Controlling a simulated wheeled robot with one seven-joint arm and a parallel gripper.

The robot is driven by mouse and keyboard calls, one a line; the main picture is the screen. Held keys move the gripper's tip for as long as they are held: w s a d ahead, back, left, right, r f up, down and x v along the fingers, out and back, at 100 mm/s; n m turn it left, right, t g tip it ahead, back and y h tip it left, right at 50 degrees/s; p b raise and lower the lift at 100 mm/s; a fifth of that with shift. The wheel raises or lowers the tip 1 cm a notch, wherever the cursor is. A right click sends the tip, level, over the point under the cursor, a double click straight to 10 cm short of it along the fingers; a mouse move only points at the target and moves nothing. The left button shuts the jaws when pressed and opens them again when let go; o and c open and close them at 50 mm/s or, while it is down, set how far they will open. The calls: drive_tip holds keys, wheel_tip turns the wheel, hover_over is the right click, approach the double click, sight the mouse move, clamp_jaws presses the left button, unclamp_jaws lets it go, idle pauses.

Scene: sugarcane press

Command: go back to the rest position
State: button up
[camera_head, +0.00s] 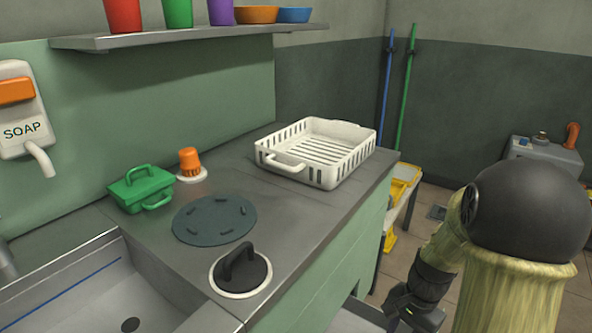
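My arm shows at the right edge of the view, with a large black rounded joint and yellow-green links. My gripper (408,312) is the dark part at the lower right, low beside the counter's front side and apart from the things on the counter. Its fingers are small, dark and partly cut off by the bottom edge, so I cannot tell whether they are open or shut. I see nothing clearly held in it.
The counter (330,205) carries a white slotted rack (325,178), green caddy (140,190), orange-topped knob (190,165), dark round mat (214,220) and black-handled lid (241,273). A sink (95,290) lies left. A yellow-topped stand (402,185) is behind the arm.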

drive_tip(key=s+a+r+n+t+h+p, duration=0.1)
drive_tip(key=s+a+r+n+t+h, duration=0.2)
drive_tip(key=a+r+n, duration=0.45)
wheel_tip(320, 180, up, 37)
drive_tip(key=s+n+y+p, duration=0.1)
drive_tip(key=n+p, duration=0.2)
drive_tip(key=p, duration=3.5)
drive_tip(key=shift+a+f, duration=0.15)
drive_tip(key=shift+a, duration=0.3)
drive_tip(key=shift+f, duration=0.1)
